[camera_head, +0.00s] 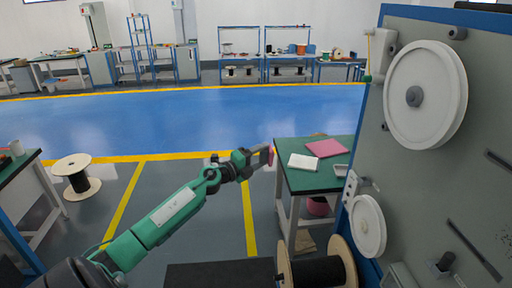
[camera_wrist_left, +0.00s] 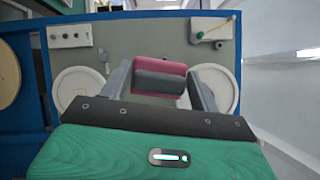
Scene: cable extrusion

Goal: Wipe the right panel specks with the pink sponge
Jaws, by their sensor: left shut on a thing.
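My left gripper (camera_head: 268,154) reaches out over the floor, close to the left edge of a green-topped table, and is shut on the pink sponge (camera_head: 271,158). In the left wrist view the sponge (camera_wrist_left: 160,67), pink with a dark grey face, sits between the two fingers of the left gripper (camera_wrist_left: 160,85). The grey machine panel (camera_head: 425,165) stands at the right of the head view, apart from the sponge. The panel (camera_wrist_left: 130,45) also shows beyond the sponge in the left wrist view. I cannot make out specks on it. My right gripper is not in view.
A large white wheel (camera_head: 440,95) and a smaller one (camera_head: 368,226) stick out from the panel. The green table (camera_head: 310,183) holds a white tray (camera_head: 304,162) and a pink sheet (camera_head: 326,148). A cable spool (camera_head: 343,260) stands at the bottom. The blue floor behind is clear.

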